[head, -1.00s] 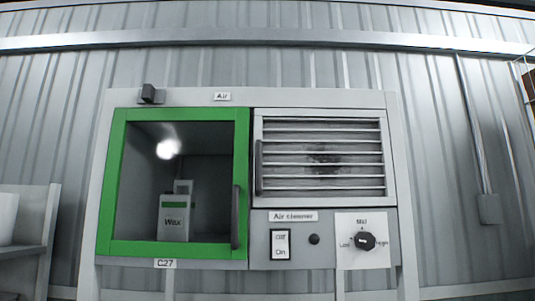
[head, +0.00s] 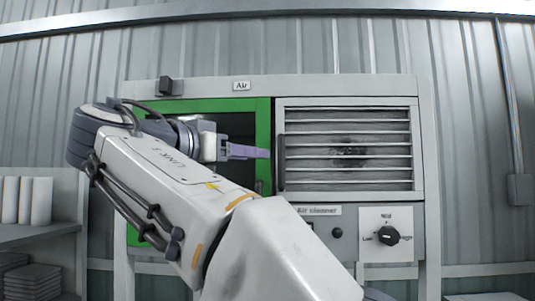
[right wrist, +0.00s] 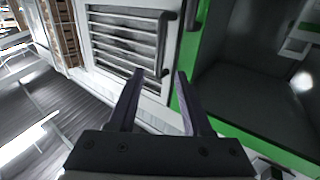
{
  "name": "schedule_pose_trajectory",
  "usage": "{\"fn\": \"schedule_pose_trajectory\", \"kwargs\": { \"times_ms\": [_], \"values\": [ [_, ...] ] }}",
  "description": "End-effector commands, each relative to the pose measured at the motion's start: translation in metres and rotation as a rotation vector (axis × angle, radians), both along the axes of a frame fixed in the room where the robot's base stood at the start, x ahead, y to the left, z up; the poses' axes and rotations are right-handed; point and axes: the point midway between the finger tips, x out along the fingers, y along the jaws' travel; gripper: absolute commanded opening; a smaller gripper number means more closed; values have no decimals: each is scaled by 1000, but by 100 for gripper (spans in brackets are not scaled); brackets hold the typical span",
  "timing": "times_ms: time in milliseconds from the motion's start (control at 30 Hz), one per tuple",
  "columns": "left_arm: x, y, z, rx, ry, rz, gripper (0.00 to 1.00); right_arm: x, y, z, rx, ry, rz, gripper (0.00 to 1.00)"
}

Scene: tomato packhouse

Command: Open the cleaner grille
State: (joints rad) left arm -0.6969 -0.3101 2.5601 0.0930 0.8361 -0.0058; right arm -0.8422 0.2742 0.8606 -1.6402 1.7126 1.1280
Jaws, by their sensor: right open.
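The slatted cleaner grille (head: 348,186) is shut, at the upper right of the white cabinet, with a dark smudge on its slats. Its dark upright handle (head: 281,162) is on its left edge. My right gripper (head: 266,153) is open and empty, its purple fingers pointing at the handle from the left. In the right wrist view the open fingers (right wrist: 159,76) point toward the grille handle (right wrist: 162,46), which shows beyond and between the tips. Whether they touch it I cannot tell. My left gripper is out of view.
The green-framed door (head: 262,112) left of the grille is largely hidden behind my right arm. Below the grille are a round black button (head: 337,232) and a dial (head: 388,236). A shelf (head: 60,233) stands at the left.

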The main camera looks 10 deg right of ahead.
Motion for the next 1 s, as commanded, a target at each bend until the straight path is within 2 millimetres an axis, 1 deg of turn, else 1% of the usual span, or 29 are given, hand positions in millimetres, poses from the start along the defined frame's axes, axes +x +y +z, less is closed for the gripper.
{"fn": "schedule_pose_trajectory", "kwargs": {
  "times_ms": [33,200,400,600,900,933,967,1000],
  "values": [
    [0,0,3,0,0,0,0,4,-8,2,-1,1,-5,50],
    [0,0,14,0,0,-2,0,24,-33,3,-2,4,-5,50],
    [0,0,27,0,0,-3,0,46,-59,3,-2,5,-2,50],
    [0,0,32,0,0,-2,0,58,-72,1,-2,5,0,50],
    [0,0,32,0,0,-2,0,60,-73,-1,-1,4,3,50],
    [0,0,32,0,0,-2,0,60,-73,-1,-1,4,3,42],
    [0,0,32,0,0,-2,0,60,-73,-1,-1,4,3,30],
    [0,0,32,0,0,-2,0,60,-73,-1,-1,4,3,15]
  ]
}}
